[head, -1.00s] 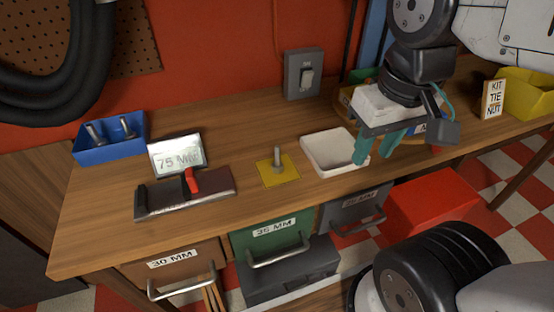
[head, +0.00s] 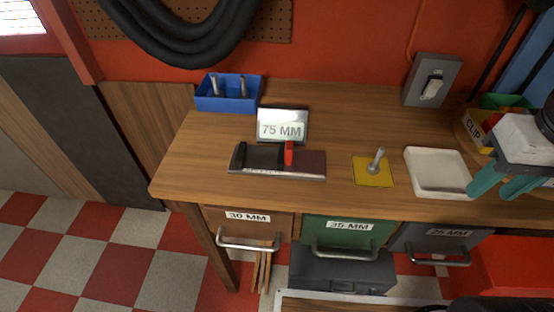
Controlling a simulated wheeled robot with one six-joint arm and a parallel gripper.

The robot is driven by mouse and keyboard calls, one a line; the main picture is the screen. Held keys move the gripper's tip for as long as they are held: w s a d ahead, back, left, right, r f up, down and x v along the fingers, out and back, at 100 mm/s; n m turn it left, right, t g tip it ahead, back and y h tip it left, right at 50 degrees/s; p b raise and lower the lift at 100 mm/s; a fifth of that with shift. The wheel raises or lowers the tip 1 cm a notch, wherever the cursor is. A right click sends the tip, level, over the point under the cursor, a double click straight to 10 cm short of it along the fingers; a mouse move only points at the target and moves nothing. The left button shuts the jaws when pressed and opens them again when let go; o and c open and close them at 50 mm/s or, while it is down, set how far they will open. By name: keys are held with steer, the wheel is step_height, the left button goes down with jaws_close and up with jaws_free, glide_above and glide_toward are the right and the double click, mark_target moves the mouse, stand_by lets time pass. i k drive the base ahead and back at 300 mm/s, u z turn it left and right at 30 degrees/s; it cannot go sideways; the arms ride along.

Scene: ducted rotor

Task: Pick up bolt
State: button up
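A grey metal bolt (head: 377,160) stands upright, slightly tilted in the picture, on a yellow square pad (head: 362,178) on the bench. Two more bolts (head: 215,84) stand in a blue bin (head: 230,105) at the back left. My gripper (head: 498,192) is at the right, above the front of the bench and beside the white tray. Its teal fingers are apart with nothing seen between them, to the right of the yellow pad.
A white tray (head: 437,190) lies right of the pad. Left of it are a gauge with a red slider (head: 289,153) and a "75 MM" sign (head: 282,127). Labelled drawers (head: 349,235) hang below the bench. A clip bin (head: 472,130) stands at the right.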

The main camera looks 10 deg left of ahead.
mark_target(373, 169)
steer(key=u, duration=2.9)
steer(key=k, duration=1.7)
steer(key=z, duration=1.75)
steer(key=i, duration=0.5)
steer(key=z, duration=0.05)
